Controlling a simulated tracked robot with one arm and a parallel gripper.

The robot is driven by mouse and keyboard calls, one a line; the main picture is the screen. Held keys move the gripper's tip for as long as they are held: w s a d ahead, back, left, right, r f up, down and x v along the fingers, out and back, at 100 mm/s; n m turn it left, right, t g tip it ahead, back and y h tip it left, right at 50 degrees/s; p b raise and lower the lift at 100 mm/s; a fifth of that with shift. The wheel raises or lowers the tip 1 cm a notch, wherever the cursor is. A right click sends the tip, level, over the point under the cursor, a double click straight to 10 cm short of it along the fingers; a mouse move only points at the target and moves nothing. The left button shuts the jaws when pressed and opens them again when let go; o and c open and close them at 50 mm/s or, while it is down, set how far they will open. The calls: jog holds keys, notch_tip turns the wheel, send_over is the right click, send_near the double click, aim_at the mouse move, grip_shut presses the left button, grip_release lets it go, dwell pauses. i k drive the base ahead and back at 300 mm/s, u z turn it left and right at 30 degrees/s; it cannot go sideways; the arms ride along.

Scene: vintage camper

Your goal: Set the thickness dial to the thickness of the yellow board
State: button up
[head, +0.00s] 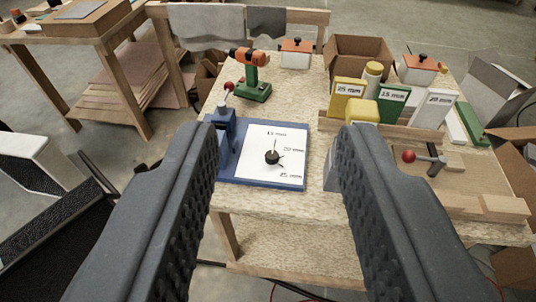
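The thickness dial is a black knob (271,158) on a white plate (255,174) with a blue frame, marked 15 mm at the top, 20 mm at the right and 25 mm at the lower right. A thin dark stem rises from the knob and a short dark mark lies to its right; I cannot tell which is the pointer. The yellow board (344,98) stands upright in a rack at the right, labelled 25 mm. My gripper (277,140) is open and empty, its fingers wide apart, with the dial showing between them.
Beside the yellow board stand a green board (391,104) marked 15 mm and a white board (432,109) that seems marked 20 mm. A blue clamp (225,132) with a red-knobbed lever stands left of the dial. An orange drill (246,62) stands behind.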

aim_at(271, 156)
jog(key=k, duration=0.55)
jog(key=z, duration=0.5)
jog(key=i, duration=1.5)
jog(key=u, duration=0.3)
